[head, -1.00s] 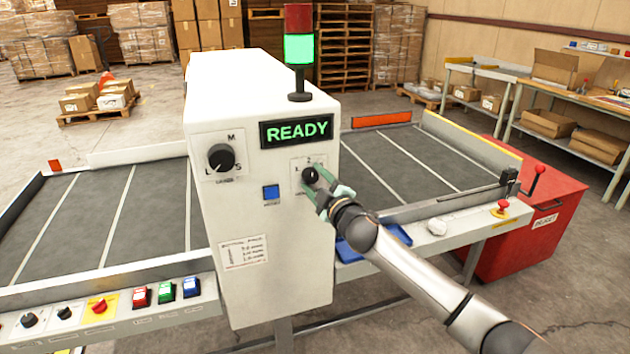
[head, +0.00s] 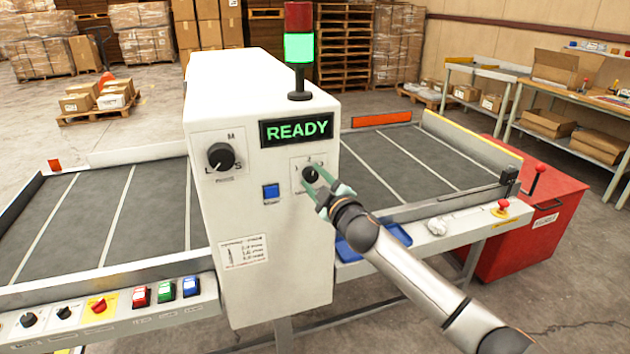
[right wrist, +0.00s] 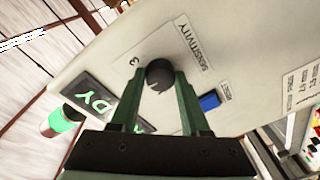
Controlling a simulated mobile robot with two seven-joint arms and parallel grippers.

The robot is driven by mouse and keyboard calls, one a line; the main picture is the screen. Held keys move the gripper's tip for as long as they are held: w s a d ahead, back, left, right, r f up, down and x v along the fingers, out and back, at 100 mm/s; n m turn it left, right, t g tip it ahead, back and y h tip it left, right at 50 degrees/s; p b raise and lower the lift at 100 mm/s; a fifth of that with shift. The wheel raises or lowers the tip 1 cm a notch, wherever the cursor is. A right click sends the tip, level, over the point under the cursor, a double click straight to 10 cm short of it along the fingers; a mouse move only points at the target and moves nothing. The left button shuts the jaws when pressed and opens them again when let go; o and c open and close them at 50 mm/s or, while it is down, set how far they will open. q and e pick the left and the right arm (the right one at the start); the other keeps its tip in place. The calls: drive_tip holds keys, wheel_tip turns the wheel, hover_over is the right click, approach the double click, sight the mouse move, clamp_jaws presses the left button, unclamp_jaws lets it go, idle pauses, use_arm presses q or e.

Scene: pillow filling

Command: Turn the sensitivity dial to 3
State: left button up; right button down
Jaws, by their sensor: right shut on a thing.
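The sensitivity dial (head: 310,174) is a small black knob on a pale plate on the white machine's front, below the lit READY display (head: 296,130). In the right wrist view the dial (right wrist: 160,74) sits between the green fingers, with the word SENSITIVITY and a 3 on its plate. My right gripper (head: 319,181) is shut on the dial; it also shows in the right wrist view (right wrist: 159,92). I cannot make out which number the dial points to. My left gripper is not in view.
A larger black dial (head: 221,157) marked with letters is on the same panel, up and to the left. A blue button (head: 271,191) lies close to the sensitivity dial. Conveyor belts (head: 95,215) extend on both sides. The signal tower (head: 299,48) shows green.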

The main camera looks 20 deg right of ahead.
drive_tip(key=shift+f+m, duration=0.15)
drive_tip(key=shift+m, duration=1.05)
drive_tip(key=m, duration=0.2)
drive_tip(key=shift+m+b, duration=0.35)
drive_tip(key=shift+m, duration=0.05)
drive_tip(key=m+t+h, duration=0.1)
drive_tip(key=m, duration=0.5)
drive_tip(key=shift+c, duration=1.9)
unclamp_jaws()
drive_tip(key=shift+s, duration=0.1)
drive_tip(key=s+d+f, duration=0.1)
drive_tip(key=s, duration=1.1)
drive_tip(key=shift+s, duration=0.15)
drive_tip(key=shift+f, duration=0.1)
